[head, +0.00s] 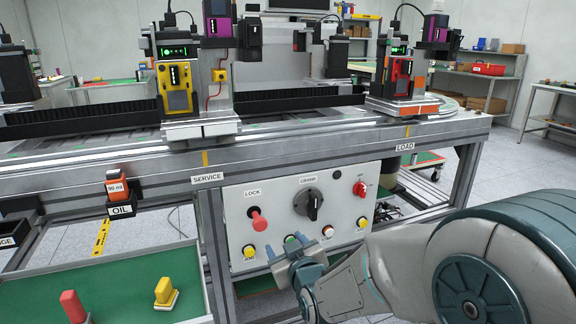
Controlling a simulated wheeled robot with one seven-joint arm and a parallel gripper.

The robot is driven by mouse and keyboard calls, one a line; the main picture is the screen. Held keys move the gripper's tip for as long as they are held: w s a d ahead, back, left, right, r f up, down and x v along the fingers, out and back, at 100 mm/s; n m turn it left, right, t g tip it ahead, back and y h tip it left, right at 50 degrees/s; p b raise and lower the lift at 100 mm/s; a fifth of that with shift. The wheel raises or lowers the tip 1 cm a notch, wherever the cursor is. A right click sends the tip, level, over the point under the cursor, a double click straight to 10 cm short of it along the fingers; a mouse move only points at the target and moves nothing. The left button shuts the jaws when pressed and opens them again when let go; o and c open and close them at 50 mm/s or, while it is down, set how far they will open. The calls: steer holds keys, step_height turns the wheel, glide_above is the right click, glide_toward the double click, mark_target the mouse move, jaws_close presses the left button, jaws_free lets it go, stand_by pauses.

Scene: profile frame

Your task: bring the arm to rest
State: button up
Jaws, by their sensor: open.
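My arm comes in from the lower right, and its grey-white links fill that corner. My gripper (284,248) is open at the end of it, in front of the lower edge of the control panel (285,205). I see nothing between its fingers. The fingers overlap the panel's lower button row in the picture; whether they touch it I cannot tell.
The panel carries a red lock knob (258,219), a black crank knob (309,204) and a red switch (360,188). An oil bottle (117,187) hangs left on the machine frame. A green-topped table (120,285) holds red and yellow pieces.

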steer(key=s+d+r+m+g+h+p, duration=0.25)
steer(key=s+d+r+p, duration=0.2)
steer(key=r+p, duration=0.35)
steer(key=s+d+r+m+g+h+p, duration=0.1)
steer(key=s+d+r+g+h+p, duration=0.15)
steer(key=d+r+p, duration=0.4)
steer(key=s+d+r+m+g+p, duration=0.1)
steer(key=s+d+r+g+p, duration=0.1)
steer(key=s+r+p, duration=0.5)
steer(key=s+d+r+m+g+p, duration=0.2)
steer(key=s+d+r+g+p, duration=0.1)
steer(key=s+r+g+p, duration=0.2)
steer(key=s+r+p, duration=0.2)
steer(key=s+p, duration=0.1)
steer(key=s, duration=0.1)
steer(key=shift+s+r, duration=0.15)
steer(key=shift+r, duration=0.1)
steer(key=shift+m, duration=0.25)
